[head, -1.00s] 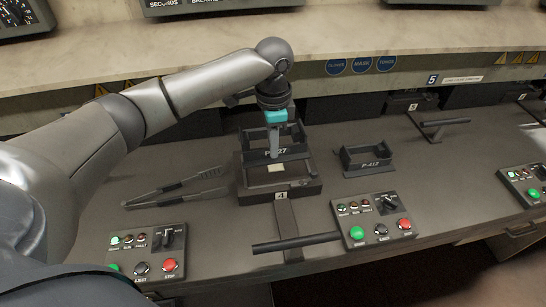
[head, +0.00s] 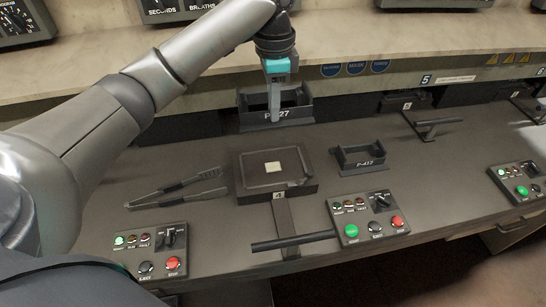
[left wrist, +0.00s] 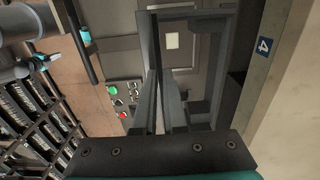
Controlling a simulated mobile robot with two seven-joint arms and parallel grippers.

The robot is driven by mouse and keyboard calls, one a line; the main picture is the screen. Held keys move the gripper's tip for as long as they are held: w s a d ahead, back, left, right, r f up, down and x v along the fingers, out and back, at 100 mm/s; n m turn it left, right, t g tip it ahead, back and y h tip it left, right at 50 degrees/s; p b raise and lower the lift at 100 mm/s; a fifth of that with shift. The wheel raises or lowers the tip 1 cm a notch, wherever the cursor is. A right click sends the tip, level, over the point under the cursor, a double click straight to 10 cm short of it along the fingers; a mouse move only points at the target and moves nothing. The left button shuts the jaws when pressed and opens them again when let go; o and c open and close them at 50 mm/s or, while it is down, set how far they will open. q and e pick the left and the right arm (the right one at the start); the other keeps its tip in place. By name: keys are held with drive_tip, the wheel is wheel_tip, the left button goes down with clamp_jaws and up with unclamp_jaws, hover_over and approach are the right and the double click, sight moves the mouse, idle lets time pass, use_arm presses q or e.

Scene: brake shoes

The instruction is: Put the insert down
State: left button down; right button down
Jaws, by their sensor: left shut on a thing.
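My left gripper (head: 275,105) is shut on the dark insert (head: 299,113), an open tray-like frame with white lettering ending in "27". It holds the insert in the air, above and behind the square station 4 bed (head: 247,188), which has a pale square in its middle. In the left wrist view, the gripper fingers (left wrist: 156,90) grip one wall of the insert (left wrist: 222,70), and the bed's pale square shows beyond it. One finger hides part of the insert's lettering in the head view. My right gripper is not in view.
A second insert marked P-412 (head: 362,157) sits on the bench right of the bed. Black-handled tongs (head: 178,188) lie to its left. A lever handle (head: 293,242) and button panels (head: 368,218) are in front. A wall and ledge stand behind.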

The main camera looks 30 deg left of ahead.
use_arm(q)
wheel_tip(320, 180, down, 18)
drive_tip(key=shift+f+b, duration=0.25)
drive_tip(key=shift+b, duration=0.45)
drive_tip(key=shift+f, duration=0.1)
drive_tip(key=shift+f, duration=0.35)
drive_tip(key=shift+f, duration=0.15)
drive_tip(key=c, duration=1)
unclamp_jaws()
wheel_tip(320, 180, up, 13)
drive_tip(key=p, duration=0.1)
